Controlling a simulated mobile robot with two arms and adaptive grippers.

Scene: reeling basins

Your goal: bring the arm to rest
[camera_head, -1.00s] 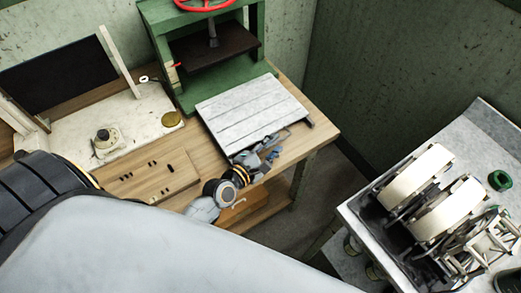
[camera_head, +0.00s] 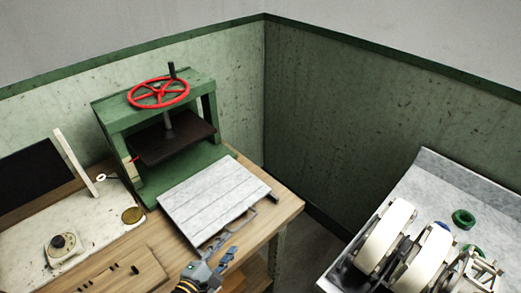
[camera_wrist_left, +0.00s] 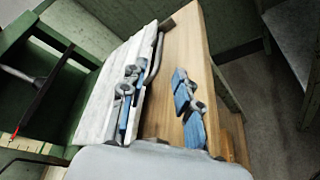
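My left gripper (camera_head: 227,247) is at the front edge of the wooden bench, beside the front edge of a pale grooved board (camera_head: 212,200). In the left wrist view my left gripper (camera_wrist_left: 157,76) has its two blue-padded fingers apart. A thin grey bar handle (camera_wrist_left: 154,62) on the board's edge shows between and beyond the fingers. I see no grip on it, and the gap looks empty. Whether a finger touches the board I cannot tell. My right gripper is in neither view.
A green press (camera_head: 158,115) with a red handwheel (camera_head: 158,92) stands behind the board. A white panel with a dial (camera_head: 62,246) is at left. A grey table (camera_head: 415,195) with white reels (camera_head: 385,235) stands at right, across a floor gap.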

